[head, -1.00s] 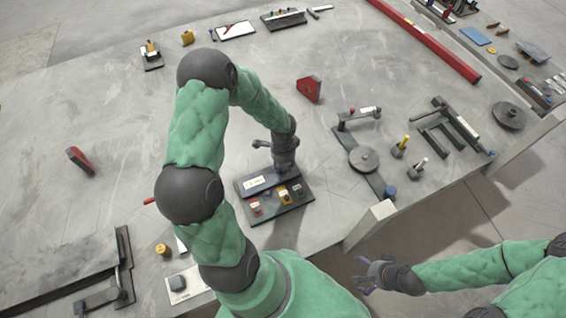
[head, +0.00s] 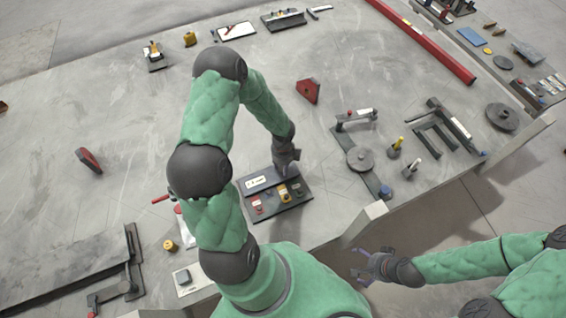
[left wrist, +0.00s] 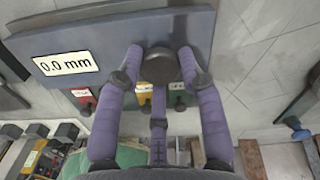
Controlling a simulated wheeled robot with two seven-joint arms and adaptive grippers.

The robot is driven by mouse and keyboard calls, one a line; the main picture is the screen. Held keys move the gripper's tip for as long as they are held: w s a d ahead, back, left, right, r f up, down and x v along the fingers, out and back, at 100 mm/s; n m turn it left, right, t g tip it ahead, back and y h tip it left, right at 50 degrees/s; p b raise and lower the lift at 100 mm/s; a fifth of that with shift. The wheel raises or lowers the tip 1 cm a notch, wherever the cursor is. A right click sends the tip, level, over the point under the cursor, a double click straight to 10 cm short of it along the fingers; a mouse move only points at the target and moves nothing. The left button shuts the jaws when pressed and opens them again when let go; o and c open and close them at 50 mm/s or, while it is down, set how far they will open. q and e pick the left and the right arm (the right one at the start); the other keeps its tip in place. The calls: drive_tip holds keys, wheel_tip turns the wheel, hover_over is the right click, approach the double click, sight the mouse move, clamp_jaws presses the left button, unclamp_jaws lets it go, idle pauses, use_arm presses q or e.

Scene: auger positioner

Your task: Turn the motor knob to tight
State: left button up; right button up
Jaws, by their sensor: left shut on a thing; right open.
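The control box (head: 262,181) sits near the table's front edge, with a dark sloped panel and a white label. In the left wrist view the panel (left wrist: 110,48) carries a label (left wrist: 66,63) reading "0.0 mm". A round dark knob (left wrist: 160,65) sits right of that label. My left gripper (head: 286,170) reaches down onto the panel. In the left wrist view its purple fingers (left wrist: 160,75) are closed around the knob from both sides. The knob's pointer and any tight marking cannot be made out. My right gripper (head: 368,268) is open and empty, off the table's front edge.
Red, yellow and green switches (head: 284,194) line the box's front, just below the knob. A clamp fixture with a round disc (head: 360,159) stands to the right. A red block (head: 308,91) lies behind. Bare table lies between them.

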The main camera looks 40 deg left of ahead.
use_arm(q)
drive_tip(key=m+p, duration=0.3)
drive_tip(key=m, duration=0.2)
drive_tip(key=shift+r+m, duration=0.1)
drive_tip(key=shift+m, duration=0.2)
drive_tip(key=shift+m+p, duration=1.2)
drive_tip(key=shift+m, duration=0.8)
drive_tip(key=o, duration=1.1)
drive_tip(key=shift+o, duration=0.2)
wheel_tip(320, 180, up, 12)
